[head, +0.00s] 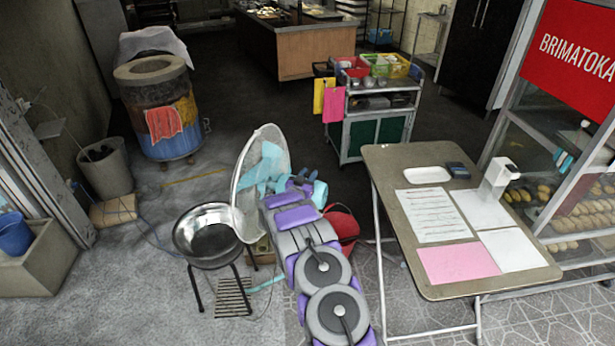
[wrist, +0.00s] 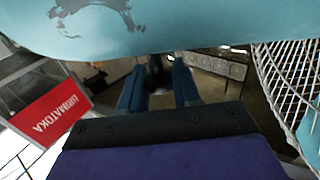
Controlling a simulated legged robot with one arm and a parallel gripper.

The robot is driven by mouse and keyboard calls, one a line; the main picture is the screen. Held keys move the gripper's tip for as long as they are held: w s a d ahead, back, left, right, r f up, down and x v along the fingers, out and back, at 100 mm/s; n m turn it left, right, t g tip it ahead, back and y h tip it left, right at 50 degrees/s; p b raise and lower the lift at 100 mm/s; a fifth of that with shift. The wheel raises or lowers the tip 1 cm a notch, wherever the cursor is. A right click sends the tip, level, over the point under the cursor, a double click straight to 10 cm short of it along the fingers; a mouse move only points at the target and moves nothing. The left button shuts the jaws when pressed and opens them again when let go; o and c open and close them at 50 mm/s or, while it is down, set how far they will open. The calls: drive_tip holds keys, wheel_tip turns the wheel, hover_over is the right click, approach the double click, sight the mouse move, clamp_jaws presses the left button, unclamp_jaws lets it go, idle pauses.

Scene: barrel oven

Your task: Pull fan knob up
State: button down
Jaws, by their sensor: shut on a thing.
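The fan (head: 246,172) stands left of my arm in the head view, with a round pale wire guard and light blue parts. In the wrist view, its light blue housing (wrist: 210,25) fills the top and its wire guard (wrist: 288,85) shows at the right. My gripper (head: 305,174) is at the fan's light blue housing. In the wrist view my gripper (wrist: 158,80) has two blue fingers on either side of a small dark piece, the fan knob (wrist: 157,70), just under the housing. The knob is mostly hidden, and its height is hard to tell.
A metal bowl on a stand (head: 208,238) is left of the fan. A folding table (head: 545,273) with papers stands at the right. A red round object (head: 342,226) is beside my arm. A barrel oven (head: 160,112) stands at the back left, with open floor before it.

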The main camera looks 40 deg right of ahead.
drive_tip(key=c, duration=0.8)
unclamp_jaws()
drive_tip(key=shift+d, duration=0.25)
drive_tip(key=shift+a, duration=0.1)
drive_tip(key=shift+s+a, duration=0.1)
drive_tip(key=shift+a, duration=0.1)
drive_tip(key=p+v, duration=0.3)
drive_tip(key=v, duration=1.3)
drive_tip(key=shift+s+a, duration=0.2)
drive_tip(key=shift+a, duration=0.1)
